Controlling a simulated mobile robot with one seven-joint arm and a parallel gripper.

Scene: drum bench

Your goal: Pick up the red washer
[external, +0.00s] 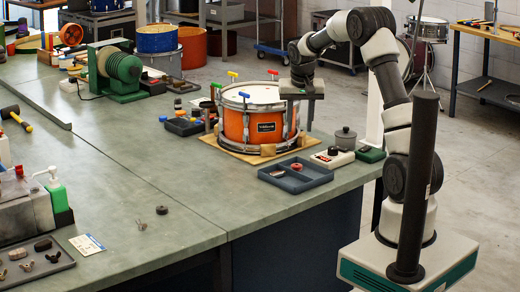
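I cannot pick out the red washer with certainty. A small reddish round piece (297,167) lies in the shallow dark blue tray (313,184) in front of the drum, but it is too small to identify. My gripper (301,108) is at the right side of the orange drum (240,126), at about the height of its top rim. It is up and behind the tray, apart from it. The fingertips are small and partly lost against the drum hardware, so I cannot tell whether they are open or shut. I see nothing clearly held.
The drum stands on a wooden board with T-handled keys at its rim. A dark parts tray (186,127) is left of it. The bench front (190,205) is mostly clear.

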